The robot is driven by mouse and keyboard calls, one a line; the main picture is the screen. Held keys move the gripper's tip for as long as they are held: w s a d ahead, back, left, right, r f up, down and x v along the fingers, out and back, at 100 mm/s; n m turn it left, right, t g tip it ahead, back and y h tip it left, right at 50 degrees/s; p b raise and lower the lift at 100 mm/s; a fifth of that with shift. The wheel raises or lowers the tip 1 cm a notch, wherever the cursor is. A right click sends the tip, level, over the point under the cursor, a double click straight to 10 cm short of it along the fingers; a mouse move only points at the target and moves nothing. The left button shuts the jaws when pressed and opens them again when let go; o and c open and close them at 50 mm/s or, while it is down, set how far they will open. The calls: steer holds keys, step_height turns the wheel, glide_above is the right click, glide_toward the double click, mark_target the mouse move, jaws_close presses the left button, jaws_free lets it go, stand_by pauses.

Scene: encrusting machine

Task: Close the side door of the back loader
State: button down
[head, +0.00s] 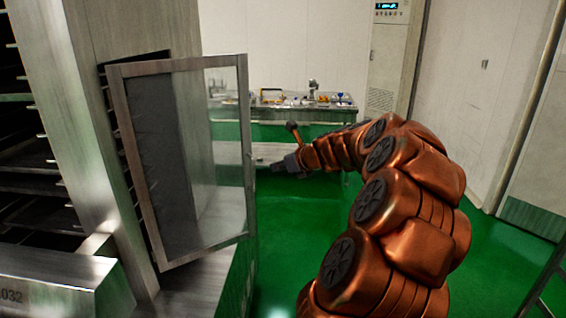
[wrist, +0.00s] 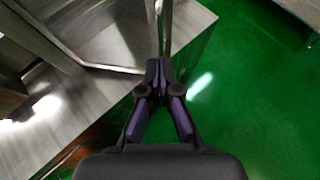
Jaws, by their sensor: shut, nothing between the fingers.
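The side door (head: 196,155) of the back loader is a clear panel in a metal frame. In the head view it stands open, swung out from the dark opening in the steel loader body (head: 85,100). My gripper (head: 274,167) is shut and empty, just right of the door's free edge in the picture. In the wrist view my gripper (wrist: 157,66) shows its fingertips together, pointing at a thin upright metal edge (wrist: 167,25), apparently the door frame. I cannot tell whether the fingertips touch it.
A steel table (head: 300,108) with several small items stands against the back wall. A tall control cabinet (head: 388,60) is at the back. The green floor (head: 310,230) is clear beside the loader. A steel ledge (wrist: 110,40) lies below the door.

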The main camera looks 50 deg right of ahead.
steer(key=w+r+p+x, duration=0.1)
steer(key=p+x, duration=0.1)
steer(key=x, duration=0.6)
steer(key=shift+w+r, duration=0.2)
steer(key=shift+d, duration=0.1)
steer(key=shift+w, duration=0.1)
